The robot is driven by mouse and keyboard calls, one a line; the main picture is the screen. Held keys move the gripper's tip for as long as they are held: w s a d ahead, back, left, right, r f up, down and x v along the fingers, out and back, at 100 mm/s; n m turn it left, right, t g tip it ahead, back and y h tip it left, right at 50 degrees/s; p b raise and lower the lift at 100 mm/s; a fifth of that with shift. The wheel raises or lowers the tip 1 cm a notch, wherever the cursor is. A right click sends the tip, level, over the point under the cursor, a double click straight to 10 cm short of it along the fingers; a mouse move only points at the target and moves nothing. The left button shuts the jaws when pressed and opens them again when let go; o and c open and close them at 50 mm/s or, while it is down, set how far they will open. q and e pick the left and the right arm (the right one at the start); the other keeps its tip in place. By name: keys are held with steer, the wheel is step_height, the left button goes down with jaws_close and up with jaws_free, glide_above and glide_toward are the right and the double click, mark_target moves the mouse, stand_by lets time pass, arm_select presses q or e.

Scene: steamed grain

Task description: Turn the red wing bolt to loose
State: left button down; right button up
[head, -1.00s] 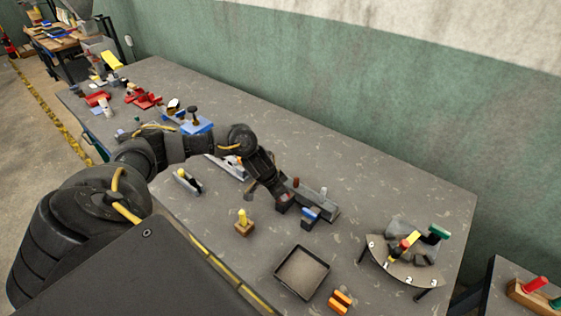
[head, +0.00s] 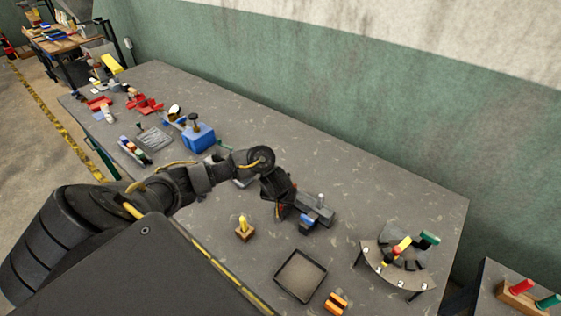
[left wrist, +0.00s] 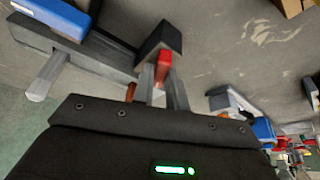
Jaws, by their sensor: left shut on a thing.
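The red wing bolt (left wrist: 164,62) shows in the left wrist view, its red part between the fingers of my left gripper (left wrist: 160,80). The gripper is shut on it. In the head view my left gripper (head: 281,207) is at the left end of a dark grey fixture (head: 323,215) and hides most of the bolt. The fixture also shows in the left wrist view (left wrist: 108,58). It carries a silver pin (head: 320,201) and a blue block (head: 306,221). I cannot tell the bolt's turn angle. My right gripper is not in view.
A yellow peg in a wooden base (head: 244,229) stands left of the fixture. A black tray (head: 300,276) and an orange piece (head: 336,304) are nearer the front. A curved numbered stand (head: 372,258) is at the right. The bench behind the fixture is clear.

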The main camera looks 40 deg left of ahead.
arm_select(q)
steer(key=shift+w+n, duration=0.1)
steer(key=shift+n, duration=0.4)
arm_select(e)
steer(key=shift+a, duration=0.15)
arm_select(q)
steer(key=c, duration=1.4)
jaws_free()
